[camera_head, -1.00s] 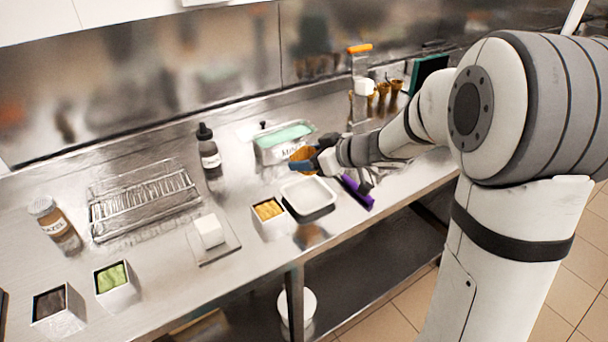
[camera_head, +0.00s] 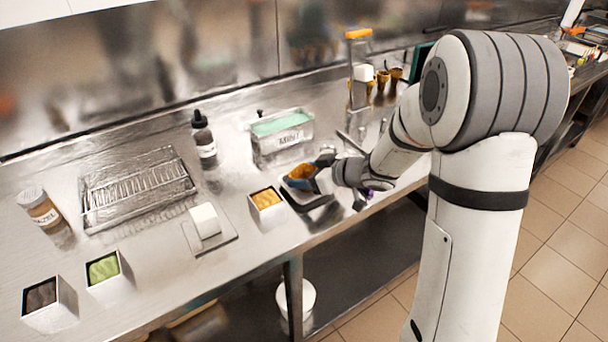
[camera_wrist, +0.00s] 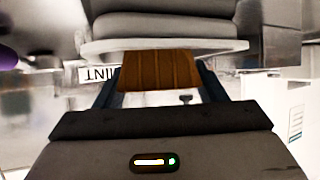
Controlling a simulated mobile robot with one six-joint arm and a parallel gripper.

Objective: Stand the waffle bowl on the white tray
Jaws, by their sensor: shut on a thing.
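The orange-brown waffle bowl (camera_head: 303,171) is between the fingers of my gripper (camera_head: 311,173), which is shut on it. The bowl also shows in the wrist view (camera_wrist: 158,70), between the two dark blue fingers.
A dark bottle (camera_head: 204,142) and a wire rack (camera_head: 138,190) are farther left. Waffle cones (camera_head: 383,82) stand at the back right.

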